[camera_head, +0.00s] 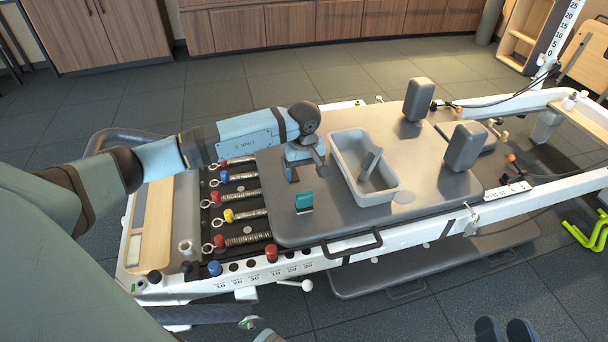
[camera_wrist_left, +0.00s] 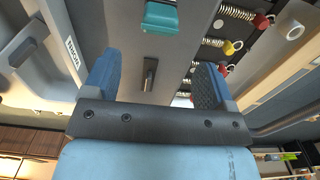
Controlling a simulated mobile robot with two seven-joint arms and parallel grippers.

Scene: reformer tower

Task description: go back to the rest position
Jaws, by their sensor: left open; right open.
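My left gripper (camera_head: 305,168) is over the grey carriage pad (camera_head: 285,225), left of the grey tray (camera_head: 395,190). In the left wrist view its two blue fingers (camera_wrist_left: 154,85) are spread wide with nothing gripped. A small dark grey piece (camera_wrist_left: 150,73) shows in the gap between them, beyond the fingers; its contact with the pad is unclear. A teal block (camera_head: 304,202) stands on the pad nearer the front, and it shows at the top of the left wrist view (camera_wrist_left: 160,18).
A grey piece (camera_head: 370,163) leans inside the tray. Two upright shoulder blocks (camera_head: 418,99) (camera_head: 465,146) stand right of it. Several springs with coloured knobs (camera_head: 240,240) lie left of the pad. The white reformer frame (camera_head: 425,232) surrounds this; open floor lies in front.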

